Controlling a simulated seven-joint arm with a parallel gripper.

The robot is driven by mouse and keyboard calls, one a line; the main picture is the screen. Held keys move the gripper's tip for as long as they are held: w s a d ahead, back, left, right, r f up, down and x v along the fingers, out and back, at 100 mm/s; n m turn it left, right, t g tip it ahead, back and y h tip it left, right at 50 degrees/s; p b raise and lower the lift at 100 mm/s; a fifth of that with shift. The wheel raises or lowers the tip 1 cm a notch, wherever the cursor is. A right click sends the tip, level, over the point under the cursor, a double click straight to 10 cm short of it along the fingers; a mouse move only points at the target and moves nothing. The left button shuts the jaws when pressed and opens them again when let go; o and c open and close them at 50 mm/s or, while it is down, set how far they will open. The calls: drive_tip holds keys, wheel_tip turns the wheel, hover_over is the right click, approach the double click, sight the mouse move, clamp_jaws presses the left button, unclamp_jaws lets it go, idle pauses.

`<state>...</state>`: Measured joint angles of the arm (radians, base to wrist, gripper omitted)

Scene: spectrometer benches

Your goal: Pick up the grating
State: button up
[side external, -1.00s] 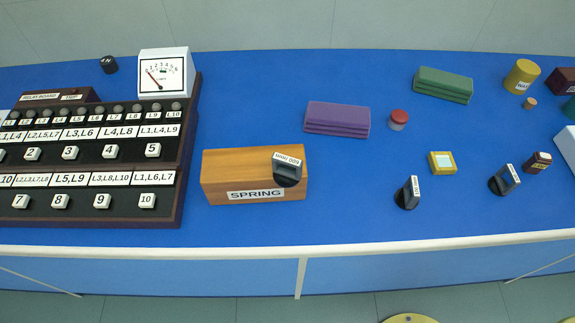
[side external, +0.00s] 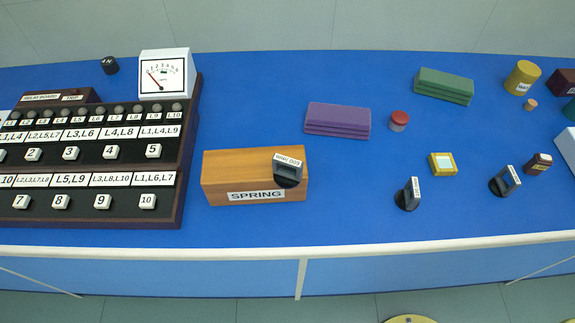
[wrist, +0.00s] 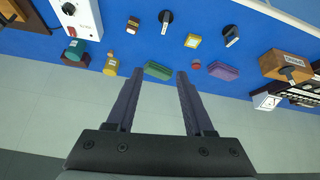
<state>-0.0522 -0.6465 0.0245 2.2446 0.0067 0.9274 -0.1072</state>
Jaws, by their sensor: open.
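No part is plainly marked as the grating. Three dark pieces with white labels resemble each other. One dark piece (side external: 288,171) sits on the right end of the wooden SPRING block (side external: 220,170), its label appearing to read 600 and units. A second dark piece (side external: 408,196) and a third (side external: 506,183) stand on the blue bench to its right. In the wrist view, they show on the block (wrist: 291,76), at upper right (wrist: 231,37) and at top middle (wrist: 166,20). My gripper (wrist: 160,78) is open and empty, apart from all three. It is outside the side view.
A purple block (side external: 337,121), green block (side external: 443,86), red-topped cylinder (side external: 398,120) and small yellow block (side external: 442,163) stand on the blue bench (side external: 350,200). The relay board (side external: 110,175) with a meter (side external: 165,75) fills the left. Bare bench lies around the pieces.

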drive_tip(key=w+a+r+n+y, duration=0.1)
drive_tip(key=w+a+r+n, duration=0.2)
drive_tip(key=w+a+r, duration=0.4)
drive_tip(key=n+g+y, duration=0.2)
drive_tip(key=n+g, duration=0.2)
drive_tip(key=n, duration=0.5)
hover_over(288, 161)
drive_tip(key=s+d, duration=0.2)
drive_tip(key=f, duration=1.8)
drive_tip(key=shift+w+d+f, duration=0.1)
drive_tip(key=shift+w+f, duration=0.1)
drive_tip(key=shift+f, duration=0.2)
drive_tip(key=shift+a+x, duration=0.15)
drive_tip(key=shift+x, duration=1.45)
drive_tip(key=shift+a+x, duration=0.1)
drive_tip(key=shift+x, duration=1.5)
drive_tip(key=shift+w+r, duration=0.15)
clamp_jaws()
